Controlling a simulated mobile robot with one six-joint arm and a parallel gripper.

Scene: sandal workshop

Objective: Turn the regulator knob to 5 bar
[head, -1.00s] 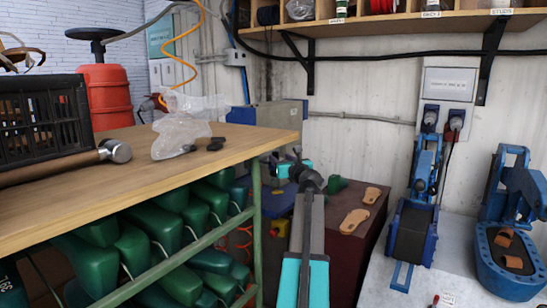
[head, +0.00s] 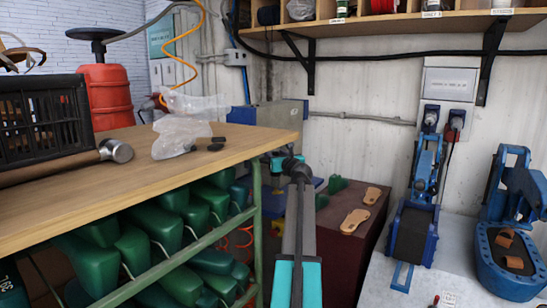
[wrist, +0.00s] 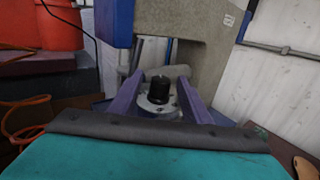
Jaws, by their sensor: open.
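The regulator knob (wrist: 160,88) is a black upright cylinder above a round silver-grey part in the wrist view. My gripper (wrist: 158,80) is open, with one purple finger on each side of the knob. Gaps show between the fingers and the knob, and I cannot tell whether either touches it. In the head view my gripper (head: 284,163) is a small teal shape just past the bench's right corner, and its fingers are not clear. The knob cannot be made out there. No pressure reading is legible.
The wooden bench (head: 150,165), holding a hammer (head: 116,151) and a plastic bag (head: 176,137), stands left of my arm. Green lasts (head: 155,225) fill the rack below. A dark red cabinet (head: 330,235) with soles and blue machines (head: 412,225) are to the right.

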